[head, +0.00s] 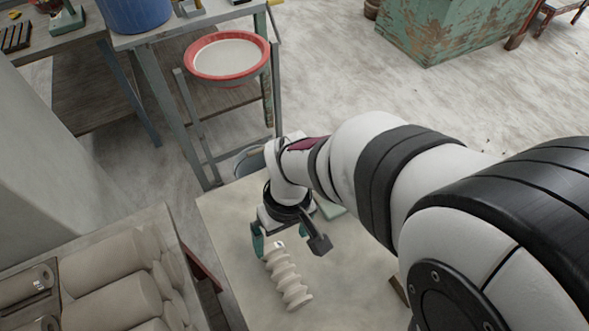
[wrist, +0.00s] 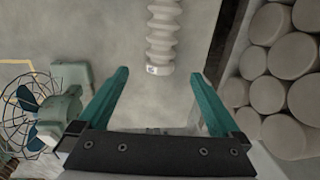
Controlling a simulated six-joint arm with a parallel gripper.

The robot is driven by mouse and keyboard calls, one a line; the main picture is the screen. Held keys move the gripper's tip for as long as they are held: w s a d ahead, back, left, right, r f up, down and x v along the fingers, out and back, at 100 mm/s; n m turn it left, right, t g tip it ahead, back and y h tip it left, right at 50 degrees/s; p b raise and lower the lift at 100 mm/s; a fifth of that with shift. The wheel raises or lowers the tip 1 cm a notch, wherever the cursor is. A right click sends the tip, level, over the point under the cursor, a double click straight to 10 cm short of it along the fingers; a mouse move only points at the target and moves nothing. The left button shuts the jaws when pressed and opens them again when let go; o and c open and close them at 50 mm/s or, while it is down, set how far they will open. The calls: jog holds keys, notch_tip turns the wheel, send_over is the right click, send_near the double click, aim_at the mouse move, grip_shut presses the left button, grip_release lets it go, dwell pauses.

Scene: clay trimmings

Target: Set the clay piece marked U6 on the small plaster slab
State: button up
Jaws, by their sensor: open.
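A pale, ribbed clay piece (head: 287,276) lies on the light worktable below my gripper (head: 278,240). It also shows at the top of the wrist view (wrist: 163,35), with a small white label on its near end; I cannot read the mark. My gripper is open and empty in the wrist view (wrist: 160,76). The clay piece's near end lies just beyond and between its fingertips, apart from both. A pale green flat thing (head: 330,209) lies partly hidden behind my arm. I cannot make out a plaster slab with certainty.
A wooden-sided box of clay cylinders (head: 110,285) stands at the left; its cylinders fill the right of the wrist view (wrist: 285,60). A green fan (wrist: 32,105) stands at the wrist view's left. The worktable (head: 228,215) is bare around the clay piece.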

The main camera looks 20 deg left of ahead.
jog(key=s+d+r+m, duration=0.4)
jog(key=d+m, duration=0.3)
jog(key=d, duration=0.1)
jog(key=s+d+r+m+y, duration=0.1)
jog(key=s+d+r+m, duration=0.3)
jog(key=d+m, duration=0.3)
jog(key=shift+s+d+r+m+t, duration=0.15)
jog(key=shift+d+r+m+t, duration=0.15)
jog(key=shift+d+r, duration=0.25)
jog(key=shift+f, duration=0.1)
